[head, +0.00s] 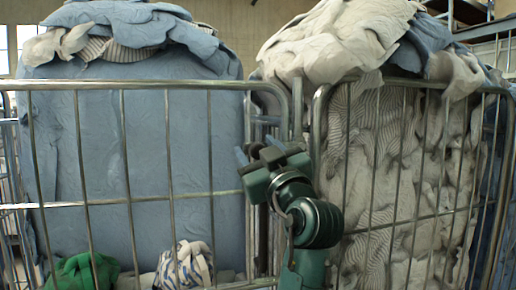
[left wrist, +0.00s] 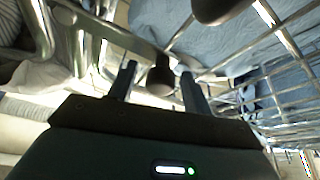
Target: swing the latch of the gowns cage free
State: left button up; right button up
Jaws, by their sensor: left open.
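Two wire cages stand side by side. The left cage (head: 124,199) holds blue cloth, and the right cage (head: 409,217) holds pale patterned cloth. No label shows which is the gowns cage. My left gripper (head: 256,154) is at the left cage's right edge, near the gap between the cages. In the left wrist view my left gripper (left wrist: 158,84) is open, its two fingers apart. A dark rounded knob (left wrist: 160,74), perhaps the latch's handle, shows between or just beyond the fingers; contact cannot be told. In the head view my gripper hides the latch area.
Blue cloth (head: 130,125) fills the left cage, with a green cloth (head: 84,271) and a striped cloth (head: 185,265) low down. Pale cloth (head: 335,40) heaps over the right cage's top. Another dark rounded piece (left wrist: 225,9) shows at the left wrist view's top. Room between the cages is narrow.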

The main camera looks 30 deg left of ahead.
pick_arm(q)
jog(key=shift+c, duration=0.5)
grip_shut()
